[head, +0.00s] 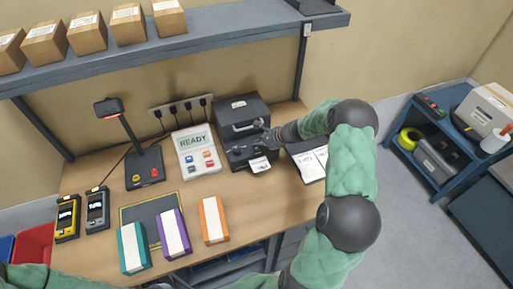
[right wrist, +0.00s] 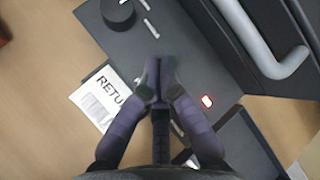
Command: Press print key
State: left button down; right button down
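The dark label printer (head: 243,113) stands at the back of the bench, and a printed label (head: 260,164) sticks out of its front. My right gripper (head: 262,128) is over the printer's front. In the right wrist view its fingertips (right wrist: 158,72) are together with nothing visible between them, above the dark top. There a small white key with a red rim (right wrist: 207,101) lies right of the fingers, and a black knob (right wrist: 117,13) lies at upper left. I cannot tell whether the tips touch the surface. Only part of my left arm shows; its gripper is out of view.
A white terminal reading READY (head: 196,152) with coloured keys stands left of the printer. A scanner stand (head: 146,169), two handheld devices and three coloured boxes are further left and in front. White sheets (head: 312,163) lie right of the printer. A shelf (head: 190,43) hangs above.

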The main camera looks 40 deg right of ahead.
aim_at(258, 149)
dwell(0.3)
jog(key=shift+r+p, duration=1.65)
jog(key=shift+r, duration=0.9)
